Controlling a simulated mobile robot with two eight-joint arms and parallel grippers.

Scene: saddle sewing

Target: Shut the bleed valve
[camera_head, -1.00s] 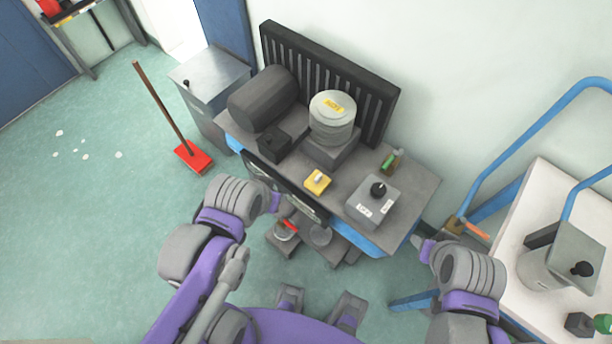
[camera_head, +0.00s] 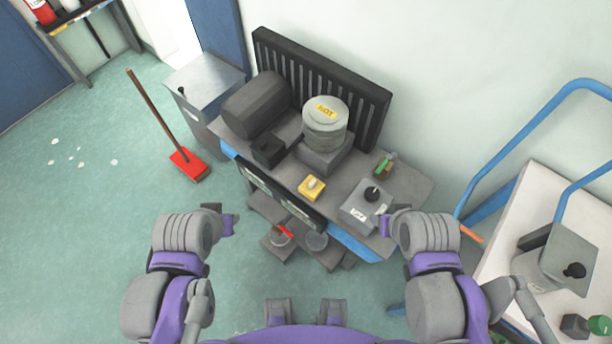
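No part is clearly marked as the bleed valve. A small red lever (camera_head: 284,231) shows low under the bench front, beside a round clear bowl-like part. A small brown fitting with a green top (camera_head: 385,166) sits on the bench's back right. An orange handle (camera_head: 469,232) shows by the blue cart rail. My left gripper (camera_head: 231,225) is left of the bench front, above and left of the red lever in the picture. My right gripper (camera_head: 385,226) is by the bench's front right corner, beside the grey switch box. Neither visibly holds anything; their finger gaps are too small to judge.
The bench (camera_head: 408,186) carries a dark cylinder (camera_head: 257,103), a round canister marked HOT (camera_head: 325,118), a yellow block (camera_head: 312,188) and a grey switch box (camera_head: 366,207). A red broom (camera_head: 187,164) stands left. A white-topped cart (camera_head: 500,262) is at right.

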